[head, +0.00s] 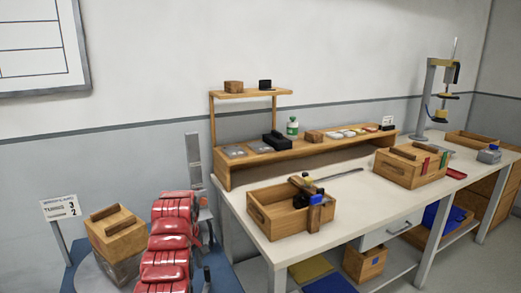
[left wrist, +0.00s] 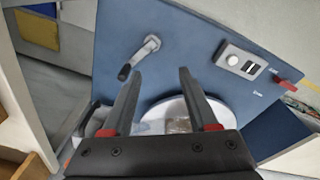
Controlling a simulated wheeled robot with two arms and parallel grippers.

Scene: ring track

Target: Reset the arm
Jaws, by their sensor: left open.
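My left gripper (left wrist: 160,73) shows in the left wrist view with its two dark fingers spread apart. Nothing is between the fingers. It is over a blue board (left wrist: 205,45), with a round white disc (left wrist: 228,112) partly hidden behind the fingers and the gripper body. A lever with a black handle (left wrist: 135,62) is on the board, left of the fingertips. I cannot make out the left gripper's fingers in the head view. My right gripper is in neither view.
A white workbench (head: 345,205) holds a front wooden crate (head: 273,228), another crate (head: 402,176) and a wooden shelf (head: 225,172). A grey switch box (left wrist: 240,62) is on the blue board.

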